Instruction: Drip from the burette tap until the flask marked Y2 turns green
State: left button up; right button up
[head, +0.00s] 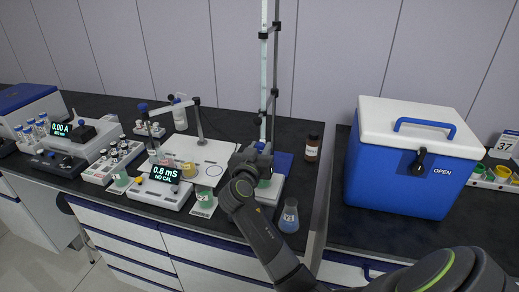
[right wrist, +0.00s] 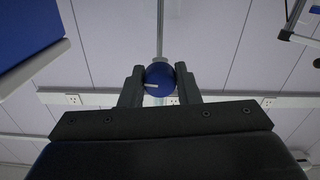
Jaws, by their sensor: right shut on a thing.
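The burette (head: 264,75) stands upright on its stand at the back of the dark bench. My right gripper (head: 258,152) is at its lower end. In the right wrist view my right gripper (right wrist: 159,88) is shut on the round blue tap knob (right wrist: 159,75), whose white mark lies roughly level. A flask with green liquid (head: 264,182) stands below the burette, partly hidden by my arm; I cannot read its label. A flask of blue liquid marked Y3 (head: 289,217) stands to the right, near the front edge. My left gripper is not in view.
A flask with green liquid (head: 204,198) stands on a small card left of my arm. A meter reading 0.8 mS (head: 165,175) is farther left. A brown bottle (head: 312,148) stands right of the burette. A blue cooler with a white lid (head: 405,165) fills the right side.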

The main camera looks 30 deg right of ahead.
jog(key=shift+n, duration=0.7)
jog(key=o, duration=1)
jog(key=shift+d, duration=0.1)
